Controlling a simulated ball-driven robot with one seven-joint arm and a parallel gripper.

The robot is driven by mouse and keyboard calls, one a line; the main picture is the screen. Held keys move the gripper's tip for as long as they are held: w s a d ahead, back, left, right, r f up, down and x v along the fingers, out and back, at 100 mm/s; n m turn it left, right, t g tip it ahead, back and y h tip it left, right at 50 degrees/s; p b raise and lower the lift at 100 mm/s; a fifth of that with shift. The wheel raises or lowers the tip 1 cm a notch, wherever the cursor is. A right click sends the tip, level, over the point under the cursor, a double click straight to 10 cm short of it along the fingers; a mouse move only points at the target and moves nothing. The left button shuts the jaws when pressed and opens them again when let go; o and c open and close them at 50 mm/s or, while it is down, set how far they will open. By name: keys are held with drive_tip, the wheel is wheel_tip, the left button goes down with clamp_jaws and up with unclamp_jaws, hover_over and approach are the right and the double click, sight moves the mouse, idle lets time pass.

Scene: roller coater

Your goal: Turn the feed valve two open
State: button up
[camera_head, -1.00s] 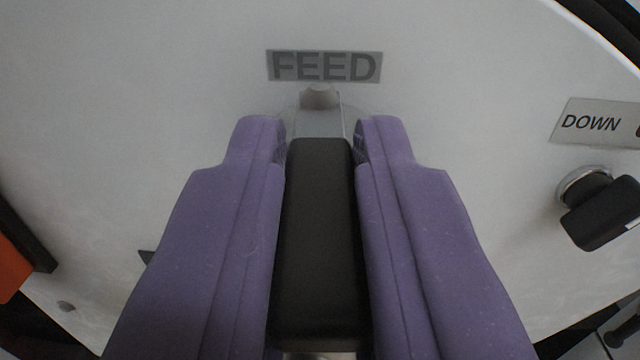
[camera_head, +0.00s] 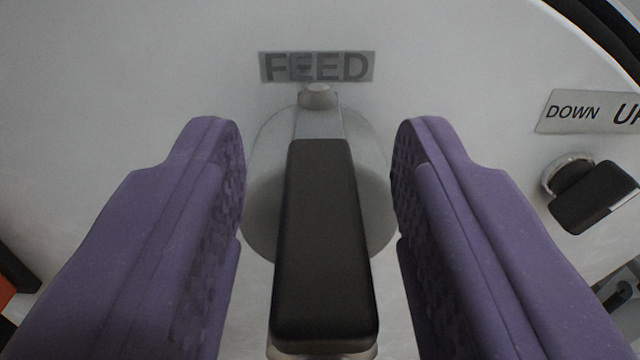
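The feed valve's black handle (camera_head: 325,245) points from its round grey base (camera_head: 268,200) down the picture toward me, nearly straight below the FEED label (camera_head: 317,67). A small rounded metal knob sits at its top, just under the label. My gripper (camera_head: 321,150) has two purple fingers, one on each side of the handle. They are open, with a clear gap between each finger and the handle. Whether this is feed valve two cannot be read from the label.
A black selector knob (camera_head: 595,197) with a DOWN/UP label (camera_head: 590,112) is on the right of the white panel (camera_head: 150,60). An orange part (camera_head: 14,297) shows at the lower left edge.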

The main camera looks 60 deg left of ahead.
sight(319, 339)
drive_tip(key=p+v, duration=0.1)
drive_tip(key=v, duration=0.5)
drive_tip(key=shift+s+d+r, duration=0.1)
drive_tip(key=shift+s+d, duration=0.05)
drive_tip(key=shift+d, duration=0.05)
drive_tip(key=shift+s+d, duration=0.35)
drive_tip(key=shift+d, duration=0.2)
drive_tip(key=shift+w, duration=0.1)
drive_tip(key=w+d+r+m+t+h+b, duration=0.3)
drive_tip(key=w+d+r+t+h, duration=0.15)
drive_tip(key=d, duration=0.45)
drive_tip(key=w+d+r+m+t+h+b, duration=0.3)
drive_tip(key=w+d+r+h, duration=0.3)
drive_tip(key=d, duration=0.3)
drive_tip(key=s+d+r+m+h+b, duration=0.2)
drive_tip(key=s+d+r+m, duration=0.1)
drive_tip(key=s+d+r, duration=0.2)
drive_tip(key=s+d+r+m+g+h+b, duration=0.1)
drive_tip(key=s+d+r, duration=0.4)
drive_tip(key=d, duration=0.5)
drive_tip(key=shift+s+d+r+m+h+b, duration=0.25)
drive_tip(key=shift+r+m+h+b, duration=0.25)
drive_tip(key=shift+m+h, duration=0.45)
